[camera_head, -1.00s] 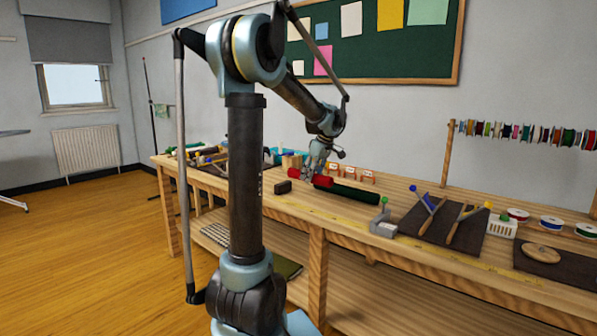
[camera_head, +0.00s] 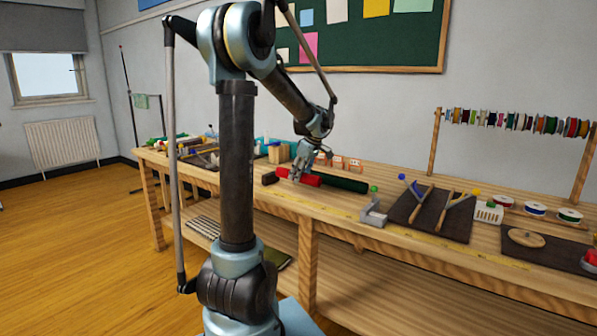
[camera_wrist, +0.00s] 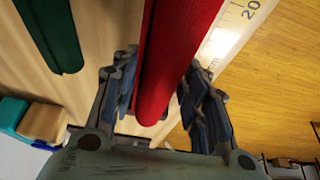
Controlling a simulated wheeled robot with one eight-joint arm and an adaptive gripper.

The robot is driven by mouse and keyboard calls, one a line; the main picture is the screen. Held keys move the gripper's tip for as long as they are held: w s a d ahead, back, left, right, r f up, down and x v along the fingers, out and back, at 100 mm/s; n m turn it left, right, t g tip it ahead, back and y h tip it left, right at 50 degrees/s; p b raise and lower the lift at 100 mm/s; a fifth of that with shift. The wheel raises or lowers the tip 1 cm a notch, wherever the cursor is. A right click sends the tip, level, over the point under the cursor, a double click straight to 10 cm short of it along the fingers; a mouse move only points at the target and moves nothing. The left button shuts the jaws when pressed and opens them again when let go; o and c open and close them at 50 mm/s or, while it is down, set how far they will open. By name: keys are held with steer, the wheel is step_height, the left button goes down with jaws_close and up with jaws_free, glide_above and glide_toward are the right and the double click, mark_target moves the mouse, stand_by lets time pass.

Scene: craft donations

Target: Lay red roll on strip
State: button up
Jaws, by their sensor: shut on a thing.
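The red roll (camera_head: 312,181) is between the fingers of my gripper (camera_head: 298,175), close above or at the workbench top. In the wrist view the red roll (camera_wrist: 172,62) runs lengthwise between the two dark fingers (camera_wrist: 160,108), which are shut on it. The pale measuring strip (camera_wrist: 238,28) with printed numbers lies beside and partly behind the roll there. In the head view the yellowish strip (camera_head: 340,213) runs along the bench's front edge, in front of the roll. I cannot tell whether the roll touches the bench or strip.
A dark green roll (camera_head: 346,184) lies just right of the red one. A dark block (camera_head: 269,179) is at its left. A grey tape holder (camera_head: 374,213) and a dark mat with tools (camera_head: 405,209) stand farther right. Small orange-white boxes (camera_head: 338,162) are behind.

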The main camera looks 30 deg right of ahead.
steer(key=shift+f, duration=1.75)
steer(key=o, duration=1.2)
steer(key=v, duration=1.2)
